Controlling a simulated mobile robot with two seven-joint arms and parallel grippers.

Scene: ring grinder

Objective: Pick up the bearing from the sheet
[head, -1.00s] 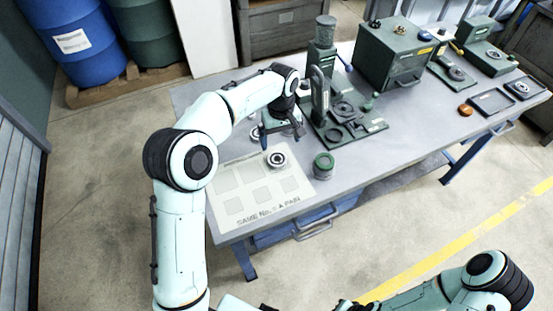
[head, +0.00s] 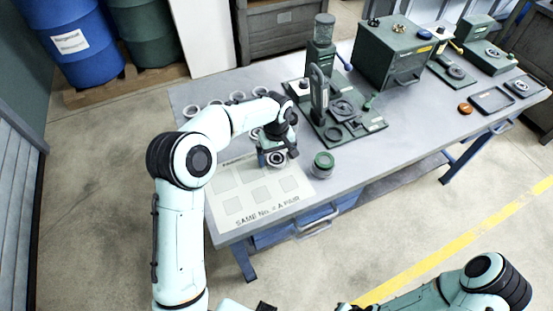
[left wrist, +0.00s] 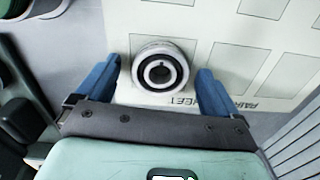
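The bearing (head: 277,159) is a round ring with a white face, a black band and a dark centre. It lies on the upper right part of the white printed sheet (head: 230,208). My left gripper (head: 277,164) is right over it in the head view. In the left wrist view the bearing (left wrist: 160,70) sits between the tips of the two blue fingers of the open left gripper (left wrist: 158,82), with a gap on each side. My right arm shows at the lower right of the head view, but its gripper cannot be made out.
A green-lidded jar (head: 323,165) stands just right of the sheet. A green machine (head: 340,110) stands behind it. Several rings (head: 215,106) lie in a row at the table's back left.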

